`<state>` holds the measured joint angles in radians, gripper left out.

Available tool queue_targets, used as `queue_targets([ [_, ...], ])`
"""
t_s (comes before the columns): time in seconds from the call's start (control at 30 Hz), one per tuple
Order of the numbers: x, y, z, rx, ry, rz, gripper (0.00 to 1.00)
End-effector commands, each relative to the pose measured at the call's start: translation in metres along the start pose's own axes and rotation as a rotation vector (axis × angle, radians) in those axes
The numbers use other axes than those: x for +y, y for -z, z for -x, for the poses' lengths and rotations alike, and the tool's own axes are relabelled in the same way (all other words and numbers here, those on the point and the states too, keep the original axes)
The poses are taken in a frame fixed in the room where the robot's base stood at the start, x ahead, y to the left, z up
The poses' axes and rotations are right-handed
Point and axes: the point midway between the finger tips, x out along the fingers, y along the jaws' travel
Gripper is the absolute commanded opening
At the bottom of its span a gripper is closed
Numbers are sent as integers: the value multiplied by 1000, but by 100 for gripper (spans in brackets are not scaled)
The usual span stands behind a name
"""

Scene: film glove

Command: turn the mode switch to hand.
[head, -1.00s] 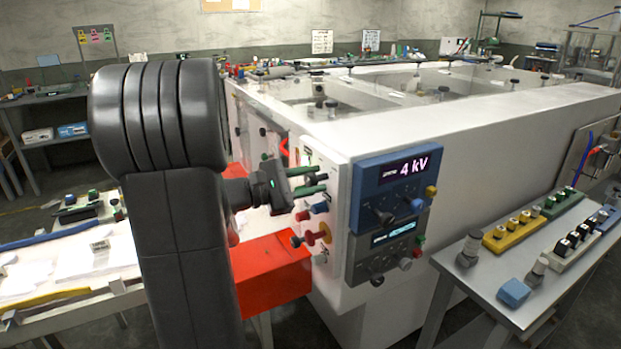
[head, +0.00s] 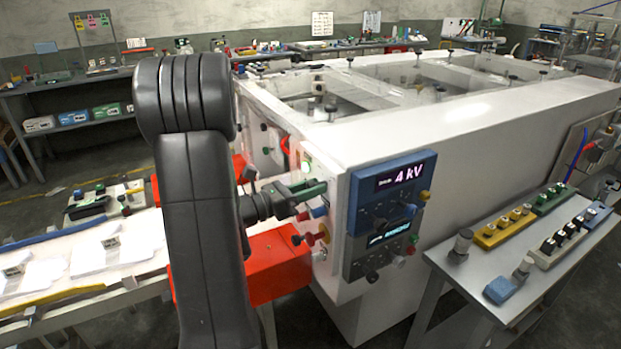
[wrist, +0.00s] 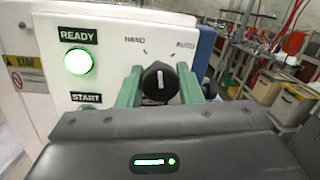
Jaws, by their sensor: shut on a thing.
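The mode switch is a black knob (wrist: 160,84) with a white mark, on the white panel below the labels HAND (wrist: 134,40) and AUTO (wrist: 186,46). Its white mark stands nearly upright in the wrist view, between the two labels. My gripper (head: 308,188) reaches the panel on the end of the white cabinet. In the wrist view, my gripper's green fingers (wrist: 159,74) stand on both sides of the knob, shut on it. The knob is hidden behind the fingers in the head view.
A lit green READY lamp (wrist: 77,62) and a START label (wrist: 86,98) are left of the knob. Red and blue controls (head: 316,238) lie just below my gripper. A blue display unit (head: 392,190) reading 4 kV is to the right. A red box (head: 278,264) sits below.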

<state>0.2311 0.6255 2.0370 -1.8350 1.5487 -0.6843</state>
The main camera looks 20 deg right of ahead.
Motion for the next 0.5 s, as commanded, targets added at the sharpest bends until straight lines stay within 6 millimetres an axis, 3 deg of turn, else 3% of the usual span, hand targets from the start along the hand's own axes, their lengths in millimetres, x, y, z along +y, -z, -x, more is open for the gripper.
queue_targets([
  [0.5, -2, -1, 0, -32, -36, 429, 9],
])
